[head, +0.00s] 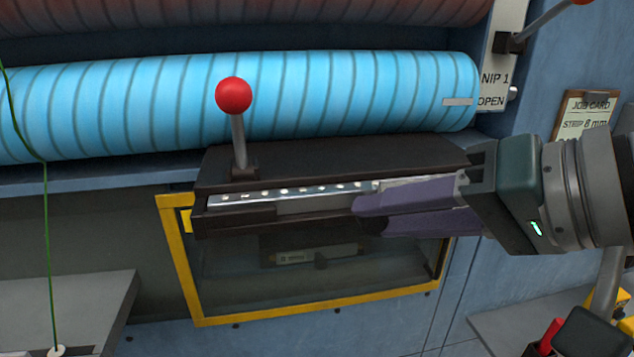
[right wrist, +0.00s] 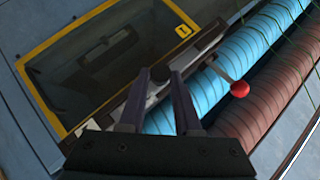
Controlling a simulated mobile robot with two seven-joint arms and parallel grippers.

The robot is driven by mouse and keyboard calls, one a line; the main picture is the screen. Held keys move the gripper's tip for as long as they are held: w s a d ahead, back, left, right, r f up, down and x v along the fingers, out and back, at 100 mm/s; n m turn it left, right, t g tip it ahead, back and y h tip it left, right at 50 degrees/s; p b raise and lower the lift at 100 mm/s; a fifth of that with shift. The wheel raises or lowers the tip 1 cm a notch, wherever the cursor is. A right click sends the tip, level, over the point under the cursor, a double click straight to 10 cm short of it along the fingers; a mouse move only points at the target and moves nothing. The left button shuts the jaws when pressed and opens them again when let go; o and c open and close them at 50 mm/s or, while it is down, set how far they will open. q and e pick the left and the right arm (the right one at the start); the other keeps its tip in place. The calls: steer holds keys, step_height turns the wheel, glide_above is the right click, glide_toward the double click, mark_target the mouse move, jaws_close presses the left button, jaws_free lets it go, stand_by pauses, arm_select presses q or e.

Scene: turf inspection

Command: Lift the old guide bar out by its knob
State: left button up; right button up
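The guide bar (head: 290,193) is a pale metal strip with a row of dots, lying in the dark holder (head: 235,218) below the blue roller. Its right part is hidden behind my right gripper's purple fingers. My right gripper (head: 364,215) reaches in from the right, fingers pointing left. In the right wrist view the black knob (right wrist: 160,76) shows between the fingertips, or just beyond them. The fingers (right wrist: 160,84) stand apart; I cannot tell whether they touch the knob. My left gripper is out of view.
A red-balled lever (head: 234,96) rises from the holder's left end. The blue roller (head: 300,100) runs behind. A yellow-framed window (head: 310,308) is below. A job card (head: 587,112) hangs at right. A grey shelf (head: 60,310) is at lower left.

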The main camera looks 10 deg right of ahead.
jaws_close()
steer(key=shift+r, duration=0.15)
stand_by(0.4)
